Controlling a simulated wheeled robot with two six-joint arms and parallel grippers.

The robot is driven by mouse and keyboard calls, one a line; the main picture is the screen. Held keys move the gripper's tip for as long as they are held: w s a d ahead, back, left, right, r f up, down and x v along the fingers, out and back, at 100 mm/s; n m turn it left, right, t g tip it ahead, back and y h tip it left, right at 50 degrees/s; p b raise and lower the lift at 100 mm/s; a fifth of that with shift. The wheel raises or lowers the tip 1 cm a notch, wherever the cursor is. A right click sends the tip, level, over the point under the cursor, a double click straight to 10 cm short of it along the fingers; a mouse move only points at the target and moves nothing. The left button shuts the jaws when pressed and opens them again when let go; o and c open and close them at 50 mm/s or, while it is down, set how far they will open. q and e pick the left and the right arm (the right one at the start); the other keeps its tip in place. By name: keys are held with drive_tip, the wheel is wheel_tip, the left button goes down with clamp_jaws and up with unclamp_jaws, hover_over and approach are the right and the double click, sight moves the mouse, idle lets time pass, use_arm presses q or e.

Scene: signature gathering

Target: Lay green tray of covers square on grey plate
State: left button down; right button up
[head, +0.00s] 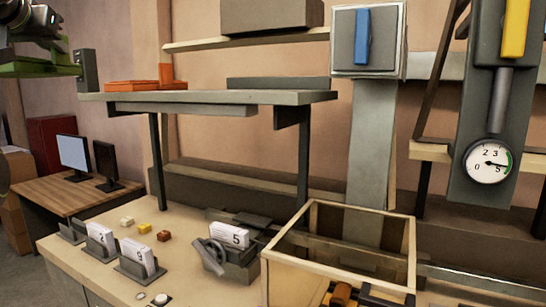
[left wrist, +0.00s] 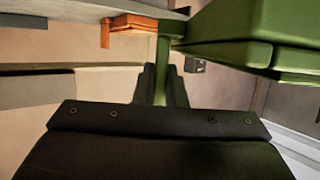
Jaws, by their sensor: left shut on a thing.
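The green tray (head: 38,66) is in the air at the far left of the head view, cut off by the frame edge. It fills the upper right of the left wrist view (left wrist: 240,32). My left gripper (head: 45,40) is above it, shut on the tray's upright green part, which shows between the dark jaws (left wrist: 162,95) in the wrist view. The covers cannot be made out. A grey plate (head: 205,97) on dark legs stands right of the tray. An orange tray (head: 138,86) lies on its left end.
A dark grey slab (head: 278,83) lies on the plate's right end. Below are card holders (head: 138,262), small blocks (head: 145,228) and an open wooden crate (head: 335,270). A dark grey block (head: 87,70) is by the green tray's right end. The plate's middle looks clear.

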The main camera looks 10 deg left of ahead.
use_arm(q)
wheel_tip(320, 180, down, 10)
drive_tip(key=n+y, duration=0.2)
drive_tip(key=s+d+f, duration=0.4)
drive_tip(key=s+f, duration=0.1)
drive_tip(key=f, duration=0.3)
drive_tip(key=s+d+f+g, duration=0.1)
drive_tip(key=s+d+f, duration=0.35)
drive_tip(key=f, duration=0.35)
drive_tip(key=s+d+f, duration=0.3)
drive_tip(key=s+f, duration=0.2)
drive_tip(key=f, duration=0.2)
drive_tip(key=w+d+f+m+h+b, duration=0.1)
drive_tip(key=d+f+m+h, duration=0.1)
drive_tip(key=d+f, duration=0.6)
drive_tip(key=w+d+f+m+t+h+b, duration=0.1)
drive_tip(key=d+f, duration=0.6)
drive_tip(key=d, duration=0.7)
drive_tip(key=shift+w+d+f+m+h+b, duration=0.2)
drive_tip(key=shift+w+f+m+h+b, duration=0.25)
drive_tip(key=shift+m+h, duration=0.6)
drive_tip(key=shift+d, duration=0.1)
